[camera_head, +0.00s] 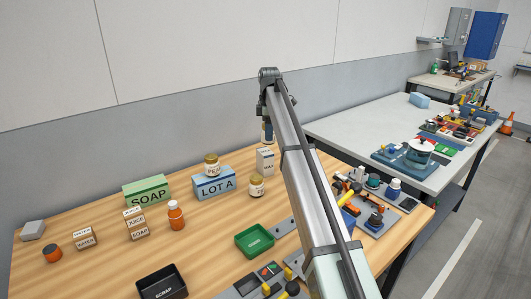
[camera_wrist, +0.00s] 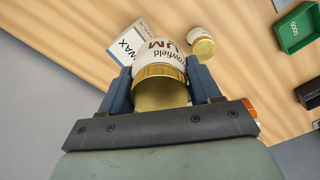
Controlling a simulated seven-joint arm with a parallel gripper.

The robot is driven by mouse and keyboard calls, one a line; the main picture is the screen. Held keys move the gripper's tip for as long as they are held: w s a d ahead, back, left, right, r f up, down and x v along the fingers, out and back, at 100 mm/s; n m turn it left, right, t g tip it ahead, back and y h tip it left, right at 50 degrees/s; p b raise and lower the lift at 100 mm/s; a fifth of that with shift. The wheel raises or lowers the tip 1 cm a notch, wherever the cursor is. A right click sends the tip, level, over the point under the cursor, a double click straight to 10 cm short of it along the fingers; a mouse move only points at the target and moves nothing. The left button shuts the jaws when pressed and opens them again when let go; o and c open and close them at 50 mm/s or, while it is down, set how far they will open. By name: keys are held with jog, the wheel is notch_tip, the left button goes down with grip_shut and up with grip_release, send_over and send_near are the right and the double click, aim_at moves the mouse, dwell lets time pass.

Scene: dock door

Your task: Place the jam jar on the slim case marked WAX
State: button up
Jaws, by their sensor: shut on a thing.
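My gripper (camera_wrist: 158,68) is shut on a jar (camera_wrist: 160,88) with a gold lid and a white label. The label is partly cut off; it reads something like "…owfield" and ends in "M". The slim white case marked WAX (camera_wrist: 125,40) shows just beyond the jar, to its left, in the wrist view. In the head view the case (camera_head: 265,161) stands upright on the wooden table, left of my arm. I cannot tell whether jar and case touch.
Another gold-lidded jar (camera_head: 256,186) stands close in front of the case. A green tray (camera_head: 254,241), the SOAP box (camera_head: 147,191) and an orange bottle (camera_head: 176,215) stand nearby. Tools crowd the right.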

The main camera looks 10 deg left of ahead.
jog(key=w+a+r+m, duration=0.1)
jog(key=w+a+r, duration=0.15)
jog(key=w, duration=0.45)
send_over(265, 151)
jog(key=shift+m, duration=0.4)
jog(key=shift+w+f, duration=0.15)
jog(key=shift+f, duration=4.65)
jog(key=shift+f, duration=0.1)
jog(key=o, duration=1.3)
notch_tip(265, 151, up, 12)
jog(key=shift+r, duration=0.1)
